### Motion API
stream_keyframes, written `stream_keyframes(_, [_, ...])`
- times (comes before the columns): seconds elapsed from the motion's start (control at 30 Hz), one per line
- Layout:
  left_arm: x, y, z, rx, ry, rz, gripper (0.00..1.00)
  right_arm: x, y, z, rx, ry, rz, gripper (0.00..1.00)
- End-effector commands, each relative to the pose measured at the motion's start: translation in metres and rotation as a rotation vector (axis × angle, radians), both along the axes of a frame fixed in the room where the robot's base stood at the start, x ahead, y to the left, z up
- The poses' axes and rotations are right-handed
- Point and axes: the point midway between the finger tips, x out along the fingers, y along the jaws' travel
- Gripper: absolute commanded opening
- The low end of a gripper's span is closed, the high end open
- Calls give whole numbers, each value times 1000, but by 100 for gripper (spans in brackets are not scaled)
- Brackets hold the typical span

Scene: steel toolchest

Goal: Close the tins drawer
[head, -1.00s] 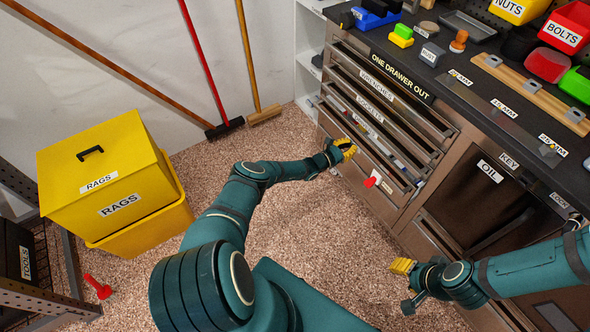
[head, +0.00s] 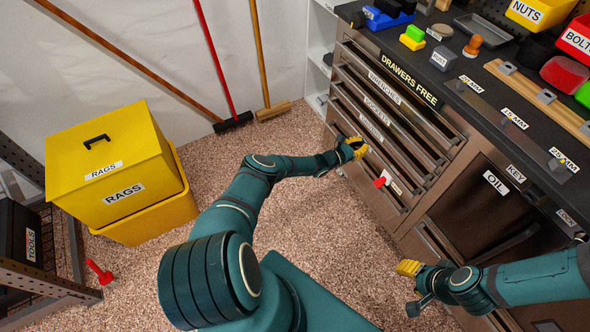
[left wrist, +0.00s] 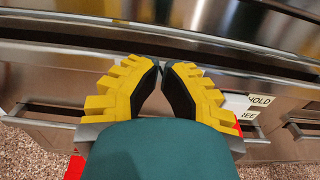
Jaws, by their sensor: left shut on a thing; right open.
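The steel toolchest (head: 400,150) has a stack of drawers, with labels reading WRENCHES and SOCKETS. A third label below them (head: 371,128) is too small to read surely, and I cannot read TINS anywhere. The drawer fronts sit nearly flush, with none standing far out. My left gripper (head: 354,148) is at the left part of the lower drawers. In the left wrist view its yellow fingers (left wrist: 155,75) are closed together at a steel drawer handle, partly hidden by the fingers and wrist. My right gripper (head: 408,268) is open and empty, low in front of the chest.
A sign on the chest's top edge reads DRAWERS FREE (head: 410,78). Yellow RAGS bins (head: 120,190) stand at the left. Brooms lean on the wall. The floor between is clear.

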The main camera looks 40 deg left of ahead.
Motion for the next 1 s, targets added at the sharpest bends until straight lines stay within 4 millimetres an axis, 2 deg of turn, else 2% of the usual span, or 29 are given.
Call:
stream_keyframes(0.27, [-3, 2, 1, 0, 1, 0, 0, 0, 0, 3, 0, 0, 0, 47])
stream_keyframes(1.0, [-63, 29, 2, 0, 0, 1, 0, 0, 0, 45, 0, 0, 0, 47])
